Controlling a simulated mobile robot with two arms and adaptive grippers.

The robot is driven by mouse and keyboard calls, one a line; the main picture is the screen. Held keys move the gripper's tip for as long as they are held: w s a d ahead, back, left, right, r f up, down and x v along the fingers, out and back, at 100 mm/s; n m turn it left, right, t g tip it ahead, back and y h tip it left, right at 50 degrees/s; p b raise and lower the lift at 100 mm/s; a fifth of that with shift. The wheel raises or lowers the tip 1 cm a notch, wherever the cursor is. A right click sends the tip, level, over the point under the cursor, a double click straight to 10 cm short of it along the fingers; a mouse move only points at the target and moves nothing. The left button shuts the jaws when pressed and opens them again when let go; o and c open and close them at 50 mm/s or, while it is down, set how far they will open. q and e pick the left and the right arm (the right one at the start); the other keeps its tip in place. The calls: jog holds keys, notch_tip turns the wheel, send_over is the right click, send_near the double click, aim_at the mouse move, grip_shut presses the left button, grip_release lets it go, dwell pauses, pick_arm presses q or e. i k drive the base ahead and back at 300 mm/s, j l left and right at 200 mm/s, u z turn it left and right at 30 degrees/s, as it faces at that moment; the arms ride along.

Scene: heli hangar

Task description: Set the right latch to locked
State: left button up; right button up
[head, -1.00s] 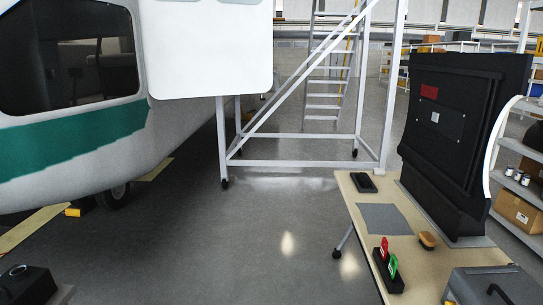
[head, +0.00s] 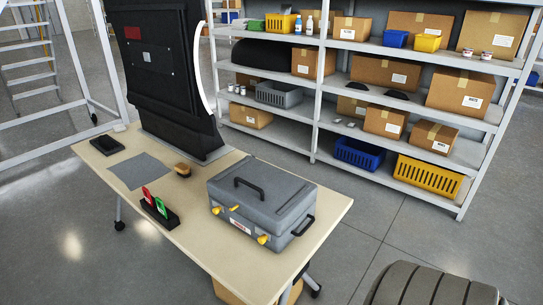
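A grey case (head: 262,190) with its lid down stands on the near right part of the table (head: 190,235). It has a black handle on top and another on its right side. Its front carries yellow parts: the right latch (head: 262,239) near the right front corner, a left latch (head: 217,210) near the left corner, and another yellow piece (head: 234,208) beside that one. A red and white label (head: 240,227) sits between them. The right latch's setting is too small to tell. Neither of my grippers is in view.
On the table are a stand with red and green tags (head: 159,208), a brush (head: 183,170), a grey mat (head: 140,171) and a black panel (head: 165,70). Shelves (head: 385,95) stand behind. A dark grooved tyre-like thing (head: 430,285) is at bottom right.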

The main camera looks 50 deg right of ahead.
aim_at(262, 239)
jog(key=z, duration=1.4)
